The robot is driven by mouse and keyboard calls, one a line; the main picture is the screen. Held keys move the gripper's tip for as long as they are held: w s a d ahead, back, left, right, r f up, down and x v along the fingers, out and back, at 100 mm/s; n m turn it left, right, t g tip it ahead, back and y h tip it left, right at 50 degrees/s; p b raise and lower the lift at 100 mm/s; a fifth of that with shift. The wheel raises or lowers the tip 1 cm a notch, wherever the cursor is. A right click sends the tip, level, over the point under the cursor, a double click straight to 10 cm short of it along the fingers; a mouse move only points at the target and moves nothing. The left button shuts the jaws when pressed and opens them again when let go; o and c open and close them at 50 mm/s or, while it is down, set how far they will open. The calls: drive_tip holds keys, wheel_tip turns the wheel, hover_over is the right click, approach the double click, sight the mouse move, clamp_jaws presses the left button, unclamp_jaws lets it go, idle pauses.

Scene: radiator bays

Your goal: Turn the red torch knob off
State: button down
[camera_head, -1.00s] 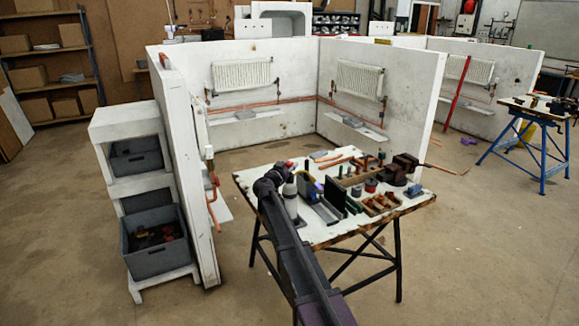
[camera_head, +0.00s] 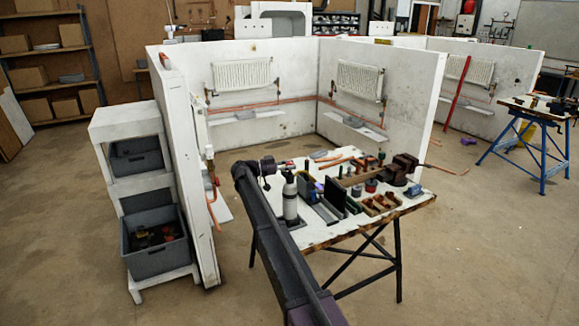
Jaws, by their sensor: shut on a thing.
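The torch, a grey bottle with a dark head (camera_head: 290,200), stands upright on the left part of the white workbench (camera_head: 318,234). Its red knob is too small to make out clearly. My arm comes up from the bottom of the picture and bends left of the bottle. My gripper (camera_head: 272,166) is at the torch head, just left of the bottle's top. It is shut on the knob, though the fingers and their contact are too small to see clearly.
Behind and right of the torch stand a black upright panel (camera_head: 335,194), wooden racks (camera_head: 380,204) and a dark vice (camera_head: 404,167). White partition walls with radiators (camera_head: 242,74) stand behind. A grey crate (camera_head: 156,262) sits on the shelf unit at left.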

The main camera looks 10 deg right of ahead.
drive_tip(key=shift+m+g, duration=1.5)
drive_tip(key=shift+g, duration=0.9)
drive_tip(key=shift+c, duration=1.4)
unclamp_jaws()
drive_tip(key=w+a, duration=0.1)
drive_tip(key=a, duration=0.6)
drive_tip(key=shift+w+a, duration=0.15)
